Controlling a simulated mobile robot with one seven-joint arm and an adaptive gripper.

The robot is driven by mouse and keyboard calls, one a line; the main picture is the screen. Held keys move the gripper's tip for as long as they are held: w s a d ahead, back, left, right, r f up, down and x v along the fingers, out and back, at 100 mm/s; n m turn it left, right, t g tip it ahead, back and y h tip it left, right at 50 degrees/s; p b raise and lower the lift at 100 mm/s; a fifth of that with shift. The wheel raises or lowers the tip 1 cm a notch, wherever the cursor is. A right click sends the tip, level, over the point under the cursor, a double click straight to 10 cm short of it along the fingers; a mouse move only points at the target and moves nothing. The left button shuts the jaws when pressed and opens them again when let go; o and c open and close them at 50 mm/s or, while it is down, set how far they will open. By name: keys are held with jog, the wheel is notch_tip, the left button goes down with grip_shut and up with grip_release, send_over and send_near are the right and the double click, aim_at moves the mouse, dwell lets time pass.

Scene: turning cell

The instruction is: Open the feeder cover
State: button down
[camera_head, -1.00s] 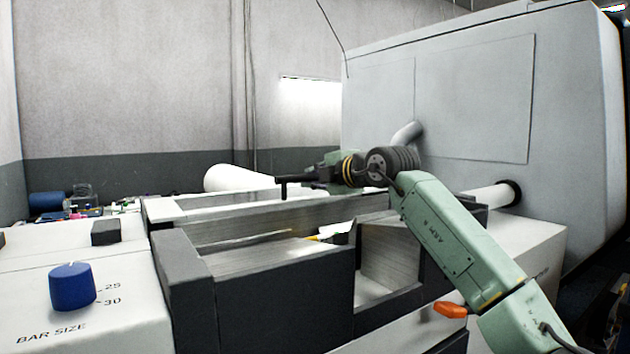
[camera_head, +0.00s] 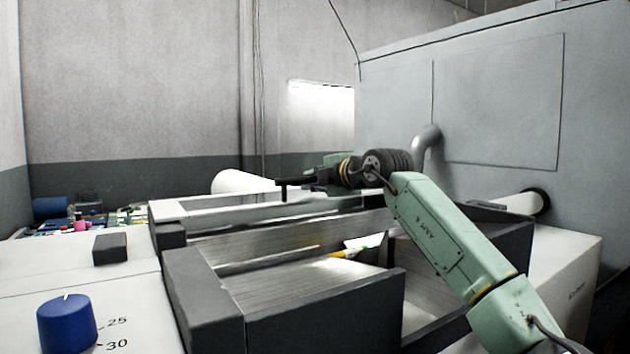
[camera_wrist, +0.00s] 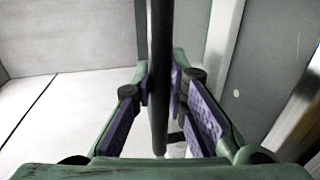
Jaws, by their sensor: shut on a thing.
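The feeder (camera_head: 205,310) is a dark-framed trough, open on top, with brushed-metal inner walls. Behind its opening runs a long pale panel (camera_head: 235,217), which looks like the raised feeder cover; its hinge and exact angle are unclear. My gripper (camera_head: 302,184) is above the far side of the trough, with a dark bar (camera_head: 283,190) at its tip. In the wrist view, a slim dark bar (camera_wrist: 160,75) runs between the purple finger pads of my gripper (camera_wrist: 165,112), which is shut on it. Where the bar joins the cover is hidden.
A blue bar-size knob (camera_head: 67,322) and a dark block (camera_head: 110,248) stand on the white housing at left. A large grey machine (camera_head: 500,110) fills the right, with a pipe (camera_head: 425,140). A white cylinder (camera_head: 245,182) lies behind the feeder.

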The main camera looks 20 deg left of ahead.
jog(key=c, duration=1.6)
grip_release()
jog(key=shift+o, duration=0.2)
jog(key=shift+s+d, duration=0.1)
jog(key=shift+d, duration=0.05)
jog(key=v, duration=1.1)
jog(key=shift+s+d+r, duration=0.15)
jog(key=shift+s+d, duration=0.05)
jog(key=shift+d, duration=0.1)
